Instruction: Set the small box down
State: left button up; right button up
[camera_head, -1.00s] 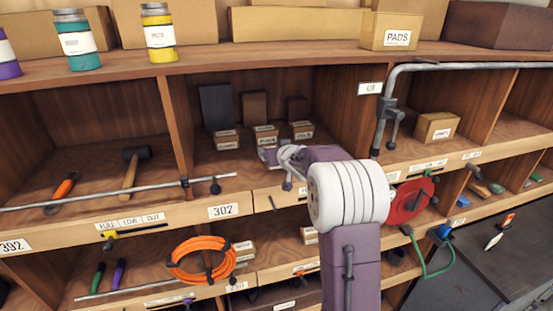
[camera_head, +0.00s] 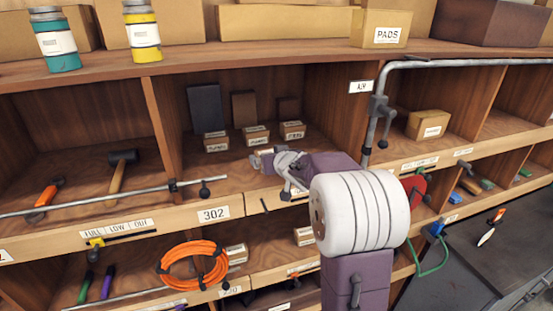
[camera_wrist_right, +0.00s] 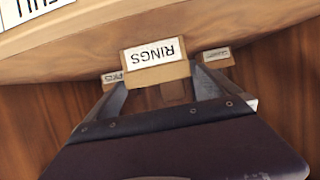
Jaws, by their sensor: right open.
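The small box labelled RINGS (camera_wrist_right: 157,62) shows upside down in the right wrist view, between the two fingertips. My right gripper (camera_wrist_right: 159,82) is open, a finger on each side of the box. In the head view my right gripper (camera_head: 268,160) reaches into the middle compartment near its front edge, with a small box (camera_head: 262,152) at its tips. The box appears to be on the shelf floor, but its underside is hidden. My left gripper is not in view.
Three small labelled boxes stand farther back: left (camera_head: 216,141), middle (camera_head: 255,134) and right (camera_head: 292,130). A grey pipe (camera_head: 382,105) runs down by the right divider (camera_head: 345,120). A rail (camera_head: 120,194) crosses the left shelf front, below a hammer (camera_head: 121,172).

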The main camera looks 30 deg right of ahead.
jog(key=p+v, duration=0.1)
jog(key=v, duration=0.5)
jog(key=shift+s+a+r, duration=0.1)
jog(key=shift+s+r, duration=0.1)
jog(key=shift+s, duration=0.05)
jog(key=shift+s+a, duration=0.1)
jog(key=shift+s, duration=0.2)
jog(key=shift+w, duration=0.1)
jog(key=shift+w+f, duration=0.1)
jog(key=shift+w, duration=0.05)
